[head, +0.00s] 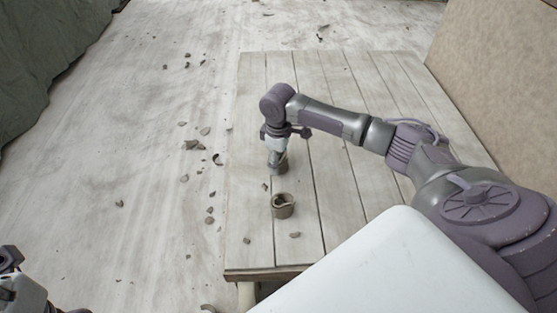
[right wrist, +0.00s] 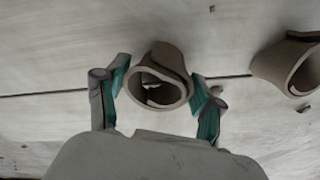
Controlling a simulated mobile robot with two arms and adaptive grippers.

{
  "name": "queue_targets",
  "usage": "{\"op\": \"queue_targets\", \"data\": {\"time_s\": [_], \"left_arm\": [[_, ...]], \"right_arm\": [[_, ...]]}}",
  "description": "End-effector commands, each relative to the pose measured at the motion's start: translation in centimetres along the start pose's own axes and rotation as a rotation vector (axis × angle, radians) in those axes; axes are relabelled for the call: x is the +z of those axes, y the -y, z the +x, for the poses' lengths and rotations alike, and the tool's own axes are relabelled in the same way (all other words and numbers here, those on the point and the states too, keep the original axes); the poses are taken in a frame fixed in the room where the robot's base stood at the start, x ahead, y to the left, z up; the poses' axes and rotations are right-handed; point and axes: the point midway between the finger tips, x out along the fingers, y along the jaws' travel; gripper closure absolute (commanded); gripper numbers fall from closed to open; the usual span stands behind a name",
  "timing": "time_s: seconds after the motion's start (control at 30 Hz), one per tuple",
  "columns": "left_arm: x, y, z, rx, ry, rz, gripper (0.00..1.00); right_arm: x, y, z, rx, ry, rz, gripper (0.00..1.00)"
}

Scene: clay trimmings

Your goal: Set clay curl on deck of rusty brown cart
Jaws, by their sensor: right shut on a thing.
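A brown-grey clay curl (right wrist: 172,58), rolled into an open ring, sits between the teal-padded fingers of my right gripper (right wrist: 161,84), which is shut on it. In the head view my right gripper (head: 277,163) points down over the plank table, and the curl (head: 283,164) shows partly behind its fingers. I cannot tell whether the curl still touches the boards. A second clay curl (head: 283,211) stands nearer on the table; it also shows in the right wrist view (right wrist: 262,68). Part of my left gripper (head: 12,275) shows at the lower left, its jaws unclear. No rusty brown cart is visible.
The pale plank table (head: 345,195) carries a few small clay scraps (head: 295,235). More scraps (head: 190,145) litter the floor to its left. A beige panel (head: 500,75) stands along the right, and a dark green cloth (head: 45,45) hangs at the upper left.

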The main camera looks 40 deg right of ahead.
Motion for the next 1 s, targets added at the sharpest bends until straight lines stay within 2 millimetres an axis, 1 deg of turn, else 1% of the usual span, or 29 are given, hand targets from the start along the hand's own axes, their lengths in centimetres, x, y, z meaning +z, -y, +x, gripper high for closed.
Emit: {"op": "queue_targets", "data": {"time_s": [0.13, 0.17, 0.3, 0.67, 0.77, 0.87, 1.0], "left_arm": [[0.0, 0.0, 0.1, -0.002, 0.004, 0.0, 0.6], [0.0, 0.0, 0.0, -0.003, 0.007, -0.001, 0.6], [0.0, 0.0, -0.1, -0.003, 0.007, -0.001, 0.6], [0.0, 0.0, -0.3, -0.003, 0.008, -0.001, 0.6], [-0.1, 0.0, 0.6, 0.0, -0.001, -0.001, 0.6], [-0.2, 0.0, -0.2, -0.014, 0.044, -0.005, 0.6], [-0.7, 0.0, -0.6, -0.032, 0.086, -0.011, 0.6]], "right_arm": [[0.0, 0.0, 0.1, 0.0, 0.0, 0.0, 0.71], [0.0, 0.0, 0.2, 0.0, 0.0, 0.0, 0.31], [0.0, 0.0, 0.2, 0.0, 0.0, 0.0, 0.08], [0.0, 0.0, 0.1, 0.001, -0.001, 0.0, 0.07], [0.0, 0.0, -1.1, 0.0, 0.0, 0.0, 0.07], [0.0, 0.0, -3.0, 0.001, -0.002, -0.001, 0.07], [0.0, -0.1, -6.3, 0.001, -0.002, 0.0, 0.07]]}}
